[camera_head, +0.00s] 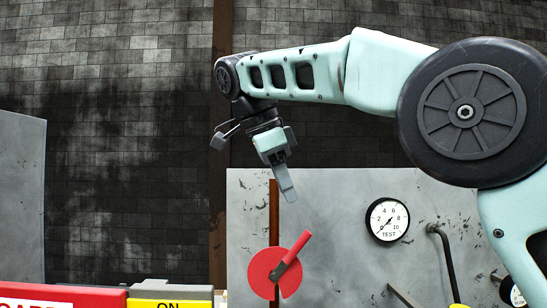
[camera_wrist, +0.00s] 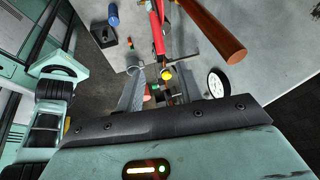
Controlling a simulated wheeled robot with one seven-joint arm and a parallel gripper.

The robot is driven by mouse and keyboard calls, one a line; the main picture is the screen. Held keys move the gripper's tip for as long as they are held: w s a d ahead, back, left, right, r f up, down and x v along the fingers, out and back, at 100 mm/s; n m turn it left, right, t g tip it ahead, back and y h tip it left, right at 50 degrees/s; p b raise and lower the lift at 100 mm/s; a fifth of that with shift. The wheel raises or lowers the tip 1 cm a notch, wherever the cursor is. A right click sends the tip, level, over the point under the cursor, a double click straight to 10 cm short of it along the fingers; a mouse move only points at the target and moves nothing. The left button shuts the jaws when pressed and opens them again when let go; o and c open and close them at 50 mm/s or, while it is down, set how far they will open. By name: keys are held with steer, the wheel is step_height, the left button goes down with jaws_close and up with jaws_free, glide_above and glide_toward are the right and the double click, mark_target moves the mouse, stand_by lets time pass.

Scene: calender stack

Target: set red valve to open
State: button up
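The red valve (camera_head: 263,272) is a round red disc with a notch in it, on a rusty vertical pipe (camera_head: 274,205) in the head view. Its red handle (camera_head: 300,245), with a dark hub part, slants up to the right. My gripper (camera_head: 287,190) is above the valve, pointing down, and apart from it. In the wrist view a red part (camera_wrist: 157,32) shows at the top beside a brown pipe (camera_wrist: 213,28); I cannot tell whether it is the valve. My gripper's fingers (camera_wrist: 160,95) look spread, with a gap and nothing held between them.
A grey panel (camera_head: 340,190) carries a round white gauge (camera_head: 387,219) marked TEST, right of the valve. A dark bent lever (camera_head: 446,260) stands further right. Red (camera_head: 90,297) and yellow (camera_head: 170,303) signs are at the lower left. A dark brick wall is behind.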

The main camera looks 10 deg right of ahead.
steer(key=p+v, duration=0.2)
steer(key=v, duration=0.4)
steer(key=shift+c, duration=0.4)
